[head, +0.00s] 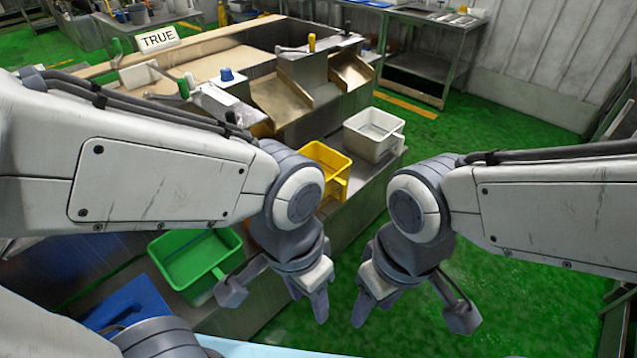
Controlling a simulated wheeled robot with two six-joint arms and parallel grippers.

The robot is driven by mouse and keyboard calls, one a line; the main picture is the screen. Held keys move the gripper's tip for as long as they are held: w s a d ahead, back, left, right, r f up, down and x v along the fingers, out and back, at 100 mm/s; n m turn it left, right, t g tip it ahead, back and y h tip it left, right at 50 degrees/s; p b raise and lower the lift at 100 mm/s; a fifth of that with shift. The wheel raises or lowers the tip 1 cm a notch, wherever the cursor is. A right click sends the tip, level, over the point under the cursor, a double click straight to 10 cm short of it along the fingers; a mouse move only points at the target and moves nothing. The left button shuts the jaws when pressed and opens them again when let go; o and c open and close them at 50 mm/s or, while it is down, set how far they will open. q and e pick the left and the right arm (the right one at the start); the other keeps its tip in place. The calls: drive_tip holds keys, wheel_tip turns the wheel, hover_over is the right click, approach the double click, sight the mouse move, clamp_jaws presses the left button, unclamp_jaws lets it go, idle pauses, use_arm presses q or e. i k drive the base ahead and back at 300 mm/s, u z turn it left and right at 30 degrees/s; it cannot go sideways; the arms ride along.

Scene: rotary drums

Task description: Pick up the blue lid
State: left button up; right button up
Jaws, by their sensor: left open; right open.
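A flat blue piece (133,301), which looks like the blue lid, lies at the lower left on the metal bench, below the green tub. My arm covers its lower edge, so its full outline is hidden. My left gripper (314,297) hangs to the right of it, well apart, near the bench's right edge, and is open and empty. My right gripper (364,304) is open and empty above the green floor, further right.
A green tub (197,262), a yellow tub (330,160) and a white tub (374,135) stand along the bench. Behind them is a metal machine with chutes, handles and a small blue cap (227,74). Green floor is free on the right.

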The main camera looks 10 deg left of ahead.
sight(138, 301)
drive_tip(key=u, duration=1.75)
